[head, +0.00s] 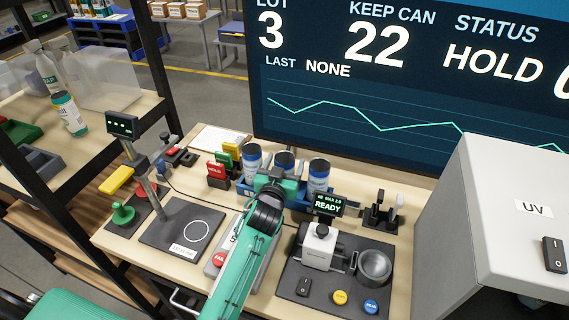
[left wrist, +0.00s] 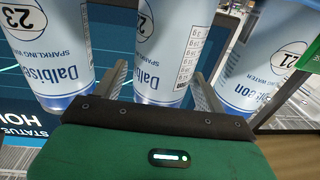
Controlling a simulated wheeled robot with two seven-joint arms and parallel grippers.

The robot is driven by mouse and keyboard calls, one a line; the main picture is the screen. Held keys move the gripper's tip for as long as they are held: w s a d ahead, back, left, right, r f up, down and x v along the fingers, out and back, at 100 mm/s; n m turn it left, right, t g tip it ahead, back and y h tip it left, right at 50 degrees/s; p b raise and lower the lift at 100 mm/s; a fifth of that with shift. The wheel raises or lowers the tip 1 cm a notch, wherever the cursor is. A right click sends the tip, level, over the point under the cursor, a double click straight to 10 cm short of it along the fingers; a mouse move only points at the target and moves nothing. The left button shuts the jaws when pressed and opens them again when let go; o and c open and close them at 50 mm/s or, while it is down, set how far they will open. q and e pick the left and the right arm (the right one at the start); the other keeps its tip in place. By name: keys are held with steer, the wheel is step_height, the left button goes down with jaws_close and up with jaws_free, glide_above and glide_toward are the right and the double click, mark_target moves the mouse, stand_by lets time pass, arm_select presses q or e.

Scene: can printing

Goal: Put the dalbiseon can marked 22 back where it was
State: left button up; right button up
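Three white-and-blue Dalbiseon cans stand in a row in a blue rack (head: 244,189) at the back of the table. In the left wrist view the left can (left wrist: 52,50) is marked 23 and the right can (left wrist: 255,65) is marked 21. My left gripper (left wrist: 160,80) has one finger on each side of the middle can, with a gap visible at the left finger. My right gripper is out of view.
A screen (head: 350,90) reads KEEP CAN 22 and STATUS HOLD. A printing station (head: 320,247) reading READY stands right of my arm, and a dark pad with a white circle (head: 185,232) lies left. A grey UV box (head: 510,210) blocks the right side.

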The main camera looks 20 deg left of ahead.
arm_select(q)
steer(key=shift+r, duration=0.35)
steer(key=shift+r+p, duration=0.45)
steer(key=shift+p, duration=0.1)
steer(key=s+b, duration=0.3)
steer(key=s, duration=0.9)
steer(key=shift+d+f, duration=0.15)
steer(key=shift+d, duration=0.15)
